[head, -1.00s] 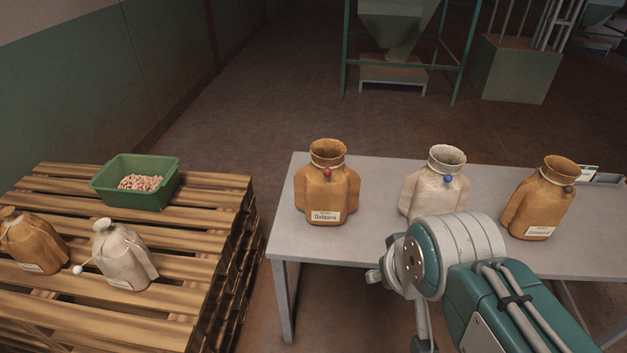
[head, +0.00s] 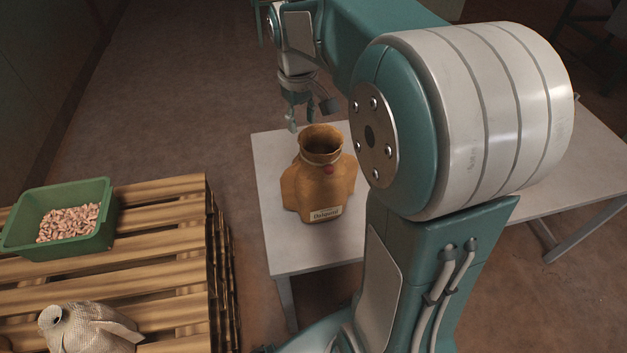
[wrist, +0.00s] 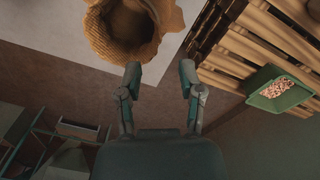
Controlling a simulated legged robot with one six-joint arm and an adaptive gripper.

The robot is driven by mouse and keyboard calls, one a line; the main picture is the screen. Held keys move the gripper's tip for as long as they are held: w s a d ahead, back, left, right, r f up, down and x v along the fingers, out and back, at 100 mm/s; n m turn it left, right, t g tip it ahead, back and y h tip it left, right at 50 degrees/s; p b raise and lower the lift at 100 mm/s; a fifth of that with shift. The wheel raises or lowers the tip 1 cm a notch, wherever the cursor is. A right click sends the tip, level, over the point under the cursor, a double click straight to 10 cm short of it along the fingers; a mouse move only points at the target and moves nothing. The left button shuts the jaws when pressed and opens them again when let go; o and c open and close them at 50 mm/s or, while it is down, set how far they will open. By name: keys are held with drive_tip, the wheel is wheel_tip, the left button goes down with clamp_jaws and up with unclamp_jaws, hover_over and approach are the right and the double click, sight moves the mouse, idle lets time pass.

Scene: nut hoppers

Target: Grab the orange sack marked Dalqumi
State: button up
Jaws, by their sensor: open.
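An orange-brown sack (head: 318,185) stands upright on the left end of the grey table (head: 285,243), with its mouth open, a red bead at the neck and a white label. The label text is small and blurred but looks like Dalqumi. My gripper (head: 311,114) is open and empty, pointing down just behind the sack's neck. In the wrist view, my gripper (wrist: 160,72) has its fingers apart, and the sack's open neck (wrist: 103,30) lies beyond them, up and to the left. The fingers do not appear to be around the sack.
A wooden pallet (head: 150,275) at the left carries a green tub (head: 88,238) of nuts and a pale sack (head: 88,330). My arm covers much of the table, and the other two table sacks are hidden. Bare floor lies between pallet and table.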

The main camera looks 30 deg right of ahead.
sight(305, 147)
drive_tip(key=f, duration=0.4)
drive_tip(key=shift+d+f, duration=0.3)
drive_tip(key=shift+d, duration=0.1)
drive_tip(key=shift+w+d+f, duration=0.1)
drive_tip(key=shift+w+f, duration=0.1)
drive_tip(key=shift+f, duration=1.4)
drive_tip(key=shift+w+d+f, duration=0.1)
drive_tip(key=shift+w+f, duration=0.05)
drive_tip(key=shift+f, duration=1.4)
drive_tip(key=shift+a, duration=0.1)
clamp_jaws()
